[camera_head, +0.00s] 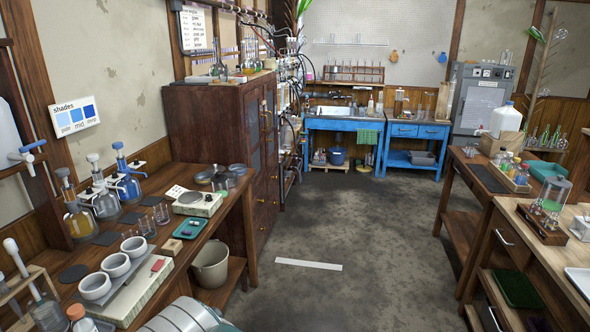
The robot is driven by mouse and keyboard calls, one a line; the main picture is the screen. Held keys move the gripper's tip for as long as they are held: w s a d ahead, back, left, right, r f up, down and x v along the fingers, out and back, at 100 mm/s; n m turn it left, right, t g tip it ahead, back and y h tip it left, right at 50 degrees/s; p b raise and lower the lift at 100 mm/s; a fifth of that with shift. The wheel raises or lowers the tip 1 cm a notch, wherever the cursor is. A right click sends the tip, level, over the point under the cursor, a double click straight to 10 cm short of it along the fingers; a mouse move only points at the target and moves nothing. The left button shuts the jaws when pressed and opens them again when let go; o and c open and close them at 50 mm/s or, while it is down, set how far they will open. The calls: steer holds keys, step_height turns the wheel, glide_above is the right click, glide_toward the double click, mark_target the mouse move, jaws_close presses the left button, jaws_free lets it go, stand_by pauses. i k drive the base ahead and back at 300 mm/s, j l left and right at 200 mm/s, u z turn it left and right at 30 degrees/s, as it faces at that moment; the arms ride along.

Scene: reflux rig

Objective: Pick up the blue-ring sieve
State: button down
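I cannot make out a blue ring on any sieve in this view. Several small round dark pans or sieves (205,177) sit at the far end of the left wooden bench (232,210), behind a cream balance-like device (194,203). They are too small to tell their ring colours. My gripper does not show.
Three white mortars (116,264) stand on the near left bench, with flasks of liquid (105,203) behind. A bucket (211,264) stands under the bench. Grey floor (340,220) lies open between the benches, with a white strip (308,264) on it. A wooden bench (550,236) stands right.

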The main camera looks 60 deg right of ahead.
mark_target(241, 168)
steer(key=z, duration=1.45)
steer(key=i+l, duration=0.15)
steer(key=i, duration=0.4)
steer(key=i+l, duration=0.2)
steer(key=i, duration=0.35)
steer(key=i+l, duration=0.15)
steer(key=i, duration=0.4)
steer(key=i+l, duration=0.2)
steer(key=i, duration=0.35)
steer(key=i+l, duration=0.15)
steer(key=i, duration=0.4)
steer(key=i+l, duration=0.15)
steer(key=i, duration=0.4)
steer(key=l+z, duration=0.05)
